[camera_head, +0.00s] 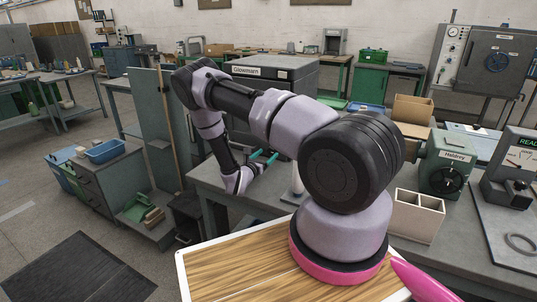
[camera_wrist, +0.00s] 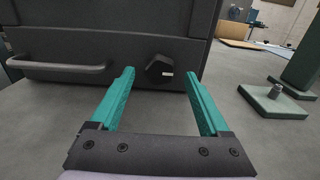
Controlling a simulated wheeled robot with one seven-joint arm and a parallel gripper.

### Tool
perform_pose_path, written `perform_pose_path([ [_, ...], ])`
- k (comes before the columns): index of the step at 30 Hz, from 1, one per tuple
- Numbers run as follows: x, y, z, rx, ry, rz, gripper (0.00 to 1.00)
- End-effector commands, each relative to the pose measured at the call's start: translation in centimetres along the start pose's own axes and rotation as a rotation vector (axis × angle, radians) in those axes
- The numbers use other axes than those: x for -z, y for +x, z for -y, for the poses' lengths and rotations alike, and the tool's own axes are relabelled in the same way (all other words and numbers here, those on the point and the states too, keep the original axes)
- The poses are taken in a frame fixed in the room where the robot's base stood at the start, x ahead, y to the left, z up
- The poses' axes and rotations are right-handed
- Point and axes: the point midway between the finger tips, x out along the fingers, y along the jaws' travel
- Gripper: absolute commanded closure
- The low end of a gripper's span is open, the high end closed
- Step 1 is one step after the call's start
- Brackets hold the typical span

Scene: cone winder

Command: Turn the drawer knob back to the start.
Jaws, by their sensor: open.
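My gripper (camera_wrist: 160,74) has two teal fingers spread wide, one to each side of the knob in the picture. Nothing is between the fingers close up, and I cannot tell whether the tips reach the knob's depth. In the head view my gripper (camera_head: 265,157) is low in front of the dark grey cabinet (camera_head: 290,75); my arm hides the knob there.
A bar handle (camera_wrist: 57,67) is on the drawer front left of the knob. A green stand with a base plate (camera_wrist: 277,101) is at the right. Grey bench top lies clear between them. An open cream divided box (camera_head: 418,215) stands on the bench right of my arm.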

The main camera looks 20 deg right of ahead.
Motion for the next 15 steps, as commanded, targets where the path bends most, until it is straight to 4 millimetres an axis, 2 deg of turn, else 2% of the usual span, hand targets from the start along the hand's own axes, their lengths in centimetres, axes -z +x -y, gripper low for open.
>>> perform_pose_path([
  [6,0.0,2.0,0.0,0.001,0.001,-0.001,0.20],
  [15,0.0,2.2,0.0,0.000,0.000,-0.001,0.20],
])
